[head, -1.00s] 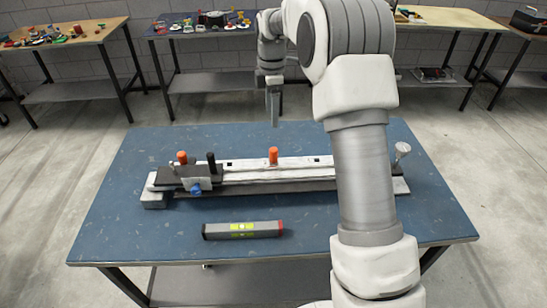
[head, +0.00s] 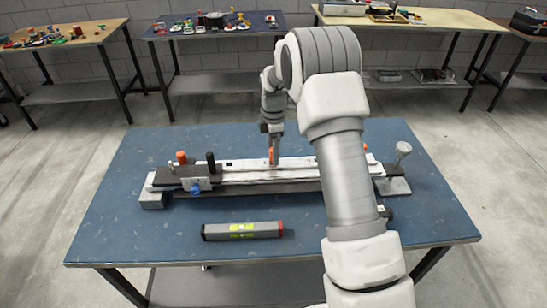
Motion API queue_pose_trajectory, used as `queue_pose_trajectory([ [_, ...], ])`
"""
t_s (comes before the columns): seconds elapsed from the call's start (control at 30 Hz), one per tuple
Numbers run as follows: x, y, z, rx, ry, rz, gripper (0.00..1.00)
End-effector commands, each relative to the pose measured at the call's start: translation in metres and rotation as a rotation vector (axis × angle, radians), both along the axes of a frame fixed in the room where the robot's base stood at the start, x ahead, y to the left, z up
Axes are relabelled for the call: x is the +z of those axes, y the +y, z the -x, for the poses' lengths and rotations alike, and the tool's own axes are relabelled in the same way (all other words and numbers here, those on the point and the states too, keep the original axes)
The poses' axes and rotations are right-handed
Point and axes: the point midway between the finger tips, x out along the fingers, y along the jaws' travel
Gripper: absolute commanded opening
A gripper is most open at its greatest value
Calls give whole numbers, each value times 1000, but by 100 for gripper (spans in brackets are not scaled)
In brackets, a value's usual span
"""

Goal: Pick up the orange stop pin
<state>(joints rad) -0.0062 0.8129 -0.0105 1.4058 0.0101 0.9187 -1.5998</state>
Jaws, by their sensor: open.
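A long white-and-grey rail fixture (head: 245,178) lies across the blue table. An upright orange pin (head: 272,156) stands at the middle of the rail, partly hidden by my gripper (head: 274,150). My gripper points down at this pin, with its fingers low at the pin's height. The jaws are open; whether a finger touches the pin is too small to tell. A second orange pin (head: 182,157) stands at the rail's left end, beside a black upright post (head: 211,161).
A blue knob (head: 195,189) sits at the fixture's left end. A grey level-like bar (head: 242,230) lies in front. A silver-topped post (head: 402,150) stands at the right end. My arm covers part of the table's right side.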

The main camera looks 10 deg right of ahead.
Motion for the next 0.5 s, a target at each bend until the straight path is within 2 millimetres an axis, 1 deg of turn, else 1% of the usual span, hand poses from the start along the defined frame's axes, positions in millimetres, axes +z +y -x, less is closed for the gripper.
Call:
queue_pose_trajectory([
  [0.23, -2, 0, 0, 0, -1, 0, 69],
  [0.27, -2, 0, 0, 0, -1, 0, 66],
  [0.3, -2, 0, 0, 0, -1, 0, 58],
  [0.37, -2, 0, 0, 0, -1, 0, 48],
  [0.5, -2, 0, 0, 0, -1, 0, 22],
])
